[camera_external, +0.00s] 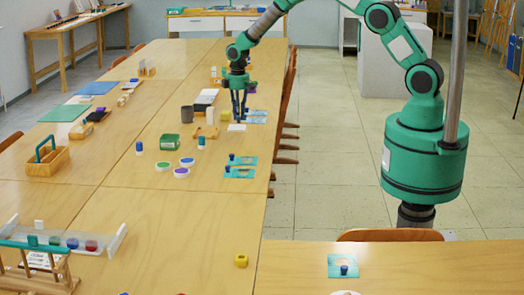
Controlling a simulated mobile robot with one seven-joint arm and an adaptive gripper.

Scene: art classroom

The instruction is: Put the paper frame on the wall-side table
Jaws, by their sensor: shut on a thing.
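My gripper (241,117) points straight down over the long middle table (225,215), near its right edge. Its fingers are close together, shut on a small thin piece that I take to be the paper frame (236,127). A pale flat bit of it shows just below the fingertips; the fingers hide the rest. I cannot tell if it touches the table. Teal cards (257,113) lie just right of the gripper. A narrow wooden table (62,30) stands along the left wall at the back, with small items on top.
A grey cup (187,114), a green box (169,142) and several round paint pots (187,162) stand left of the gripper. A wooden caddy (47,161) is farther left. Chairs (287,110) line the table's right side. The floor on the right is open.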

